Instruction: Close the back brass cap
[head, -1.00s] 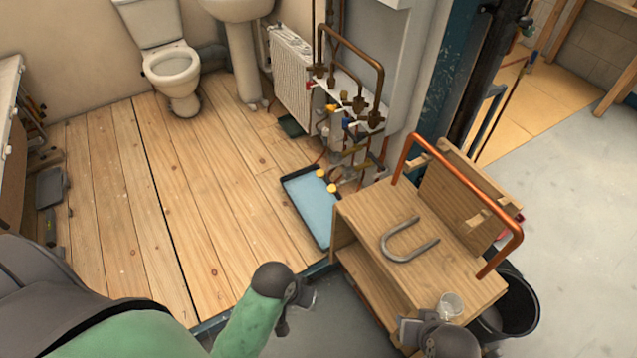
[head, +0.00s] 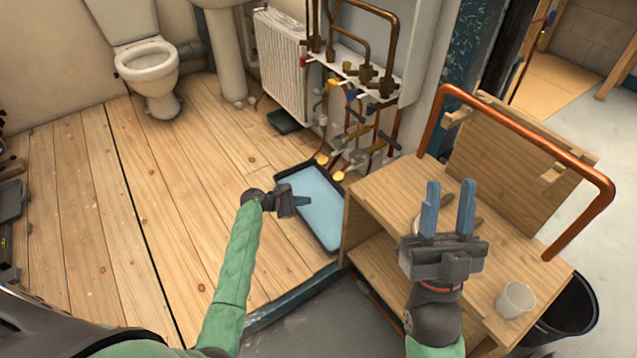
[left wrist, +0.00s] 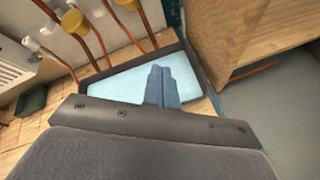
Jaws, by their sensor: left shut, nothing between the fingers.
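Two yellow brass caps sit low at the pipe ends by the tray, the back one (head: 322,160) a little further left and the front one (head: 338,176) nearer. In the left wrist view, yellow brass fittings show at the upper edge, one at the left (left wrist: 73,19) and one at the top (left wrist: 128,4). My left gripper (head: 307,201) is over the tray's near left edge, apart from both caps, fingers together and empty. Its blue fingers (left wrist: 161,72) point toward the tray in the wrist view. My right gripper (head: 450,190) is upright before the wooden bench, its blue fingers apart.
A blue tray (head: 280,183) with a dark rim lies on the floor below the pipes. A wooden bench (head: 390,190) stands at right, with a copper pipe (head: 530,135) and a clear cup (head: 515,300). A radiator (head: 281,60) is behind.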

